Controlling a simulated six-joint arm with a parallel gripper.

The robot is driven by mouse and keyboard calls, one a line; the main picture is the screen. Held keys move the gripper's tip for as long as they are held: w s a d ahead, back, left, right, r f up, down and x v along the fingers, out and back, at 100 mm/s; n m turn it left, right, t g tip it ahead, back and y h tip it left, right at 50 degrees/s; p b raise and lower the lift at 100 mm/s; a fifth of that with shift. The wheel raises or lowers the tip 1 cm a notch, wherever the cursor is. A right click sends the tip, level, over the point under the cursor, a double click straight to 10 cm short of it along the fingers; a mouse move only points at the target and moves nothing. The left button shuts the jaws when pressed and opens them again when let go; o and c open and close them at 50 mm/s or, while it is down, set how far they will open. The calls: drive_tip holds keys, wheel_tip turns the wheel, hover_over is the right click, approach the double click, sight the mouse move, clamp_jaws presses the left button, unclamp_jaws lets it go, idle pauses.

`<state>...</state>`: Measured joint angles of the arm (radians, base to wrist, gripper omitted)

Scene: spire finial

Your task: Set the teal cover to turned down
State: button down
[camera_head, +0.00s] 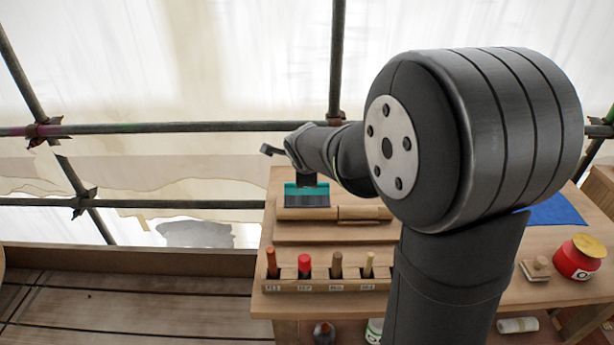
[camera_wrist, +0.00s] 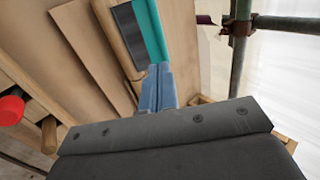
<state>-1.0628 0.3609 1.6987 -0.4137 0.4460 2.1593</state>
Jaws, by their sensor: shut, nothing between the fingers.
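The teal cover (camera_head: 307,189) stands on a wooden block at the back of the workbench in the head view. It has a dark grey panel along its front, and its upper edge is partly hidden by my arm's end. In the wrist view the teal cover (camera_wrist: 152,32) shows at the top, with the dark panel on its left. My gripper (camera_wrist: 160,72) is shut and empty, with its fingertips at or very near the lower end of the teal strip. I cannot tell whether they touch it. In the head view my fingers are hard to make out.
A wooden rack (camera_head: 325,284) with several upright handles, one with a red top (camera_head: 304,262), stands at the bench's front. A red jar (camera_head: 578,260) and a blue cloth (camera_head: 555,211) lie to the right. Scaffold poles (camera_head: 190,128) run behind the bench.

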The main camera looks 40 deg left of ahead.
sight(307, 191)
drive_tip(key=x, duration=1.3)
drive_tip(key=shift+w+a+f+g+h, duration=0.15)
drive_tip(key=shift+w+f+g+h, duration=0.05)
drive_tip(key=shift+g+h, duration=0.6)
idle(0.3)
drive_tip(key=shift+w+a+f+g+h, duration=0.3)
drive_tip(key=shift+w+f, duration=0.05)
drive_tip(key=shift+f, duration=0.05)
drive_tip(key=shift+w+a+f+g+h, duration=0.2)
drive_tip(key=shift+a+f+g+h, duration=0.05)
drive_tip(key=shift+f+g+h, duration=0.15)
drive_tip(key=shift+w+a+f, duration=0.25)
drive_tip(key=shift+f, duration=0.4)
idle(0.3)
